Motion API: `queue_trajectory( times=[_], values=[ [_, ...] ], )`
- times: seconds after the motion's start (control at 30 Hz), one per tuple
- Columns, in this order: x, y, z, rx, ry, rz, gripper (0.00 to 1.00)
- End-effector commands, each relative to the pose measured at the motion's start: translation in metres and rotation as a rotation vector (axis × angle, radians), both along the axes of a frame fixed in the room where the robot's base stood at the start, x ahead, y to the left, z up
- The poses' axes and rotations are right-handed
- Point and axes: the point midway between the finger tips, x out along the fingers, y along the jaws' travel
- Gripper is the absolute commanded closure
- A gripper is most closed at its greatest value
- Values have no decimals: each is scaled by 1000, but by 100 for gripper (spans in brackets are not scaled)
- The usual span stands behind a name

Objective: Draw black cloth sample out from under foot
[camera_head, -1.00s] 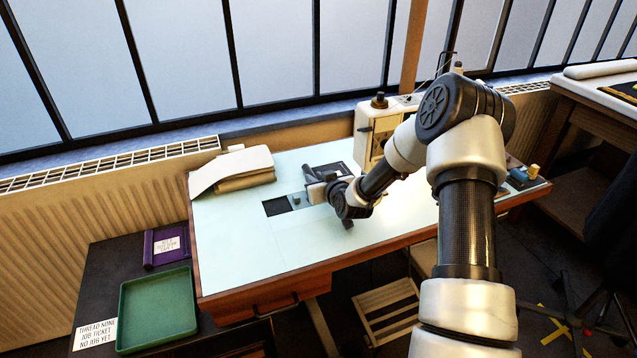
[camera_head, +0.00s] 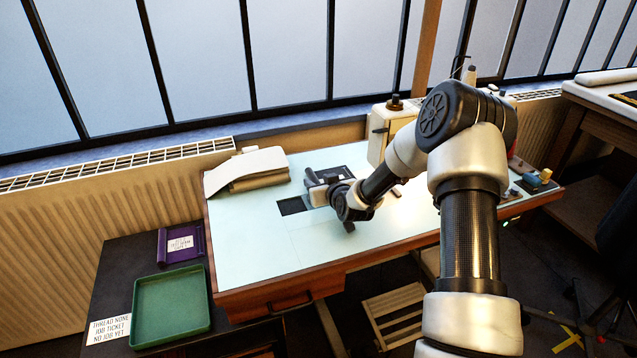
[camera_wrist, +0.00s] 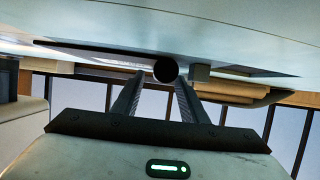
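A flat black square (camera_head: 292,206), which looks like the black cloth sample, lies on the pale table top (camera_head: 250,235), just left of my gripper. I cannot tell whether its right edge runs under anything. No presser foot can be made out. In the wrist view, my two dark fingers (camera_wrist: 160,85) stand apart. A black round thing (camera_wrist: 165,69) shows between their tips, and I cannot tell whether they touch it. A small grey block (camera_wrist: 200,72) is beside it.
A cream machine (camera_head: 385,135) with a black knob stands behind my arm. A dark flat panel (camera_head: 345,160) lies behind my gripper. Folded cream cloth (camera_head: 247,170) is at back left. A green tray (camera_head: 171,308) and purple box (camera_head: 180,243) sit lower left. The front left table top is clear.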

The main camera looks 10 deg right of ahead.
Motion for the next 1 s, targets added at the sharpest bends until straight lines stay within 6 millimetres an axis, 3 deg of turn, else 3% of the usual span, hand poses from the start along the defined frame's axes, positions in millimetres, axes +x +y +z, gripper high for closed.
queue_trajectory(
  times=[0.27, 0.8, 1.0],
  values=[
    [-13, -4, 7, 0, 0, -1, 61],
    [-126, -27, 55, -1, 1, -2, 61],
    [-150, -32, 65, 0, 0, -1, 61]
  ],
)
